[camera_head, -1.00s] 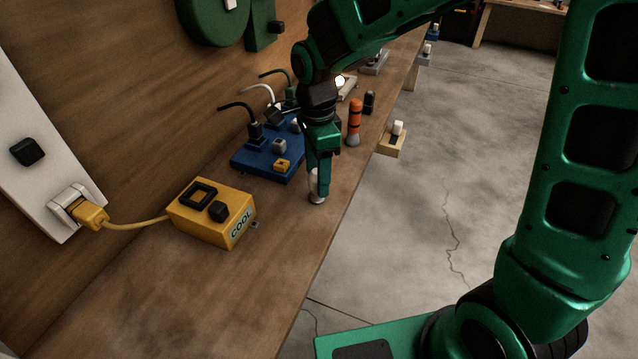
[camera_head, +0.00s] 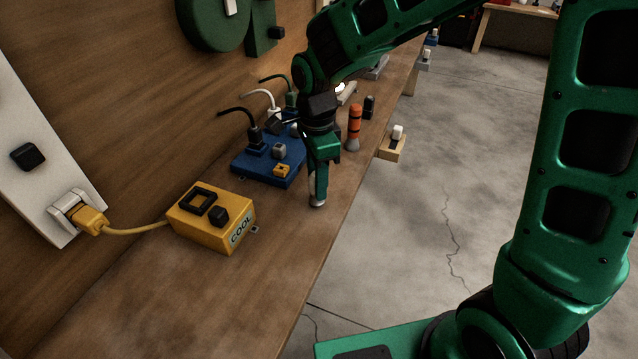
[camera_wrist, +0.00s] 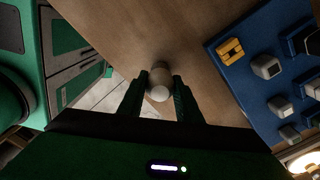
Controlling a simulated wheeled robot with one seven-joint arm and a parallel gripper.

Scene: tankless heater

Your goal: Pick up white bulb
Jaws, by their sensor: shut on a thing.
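The white bulb (camera_wrist: 159,88) stands between the two fingers of my gripper in the wrist view, with its pale end toward the camera. In the head view my gripper (camera_head: 318,190) points down at the wooden bench, right of the blue block. It is shut on the bulb. Only the bulb's lower end (camera_head: 318,203) shows below the fingers, at or close to the bench top; I cannot tell if it touches. The fingers hide the rest of the bulb there.
A blue block (camera_head: 247,166) with plugs and knobs stands beside my gripper. A yellow box (camera_head: 196,228) marked COOL is nearer, cabled to the wall.

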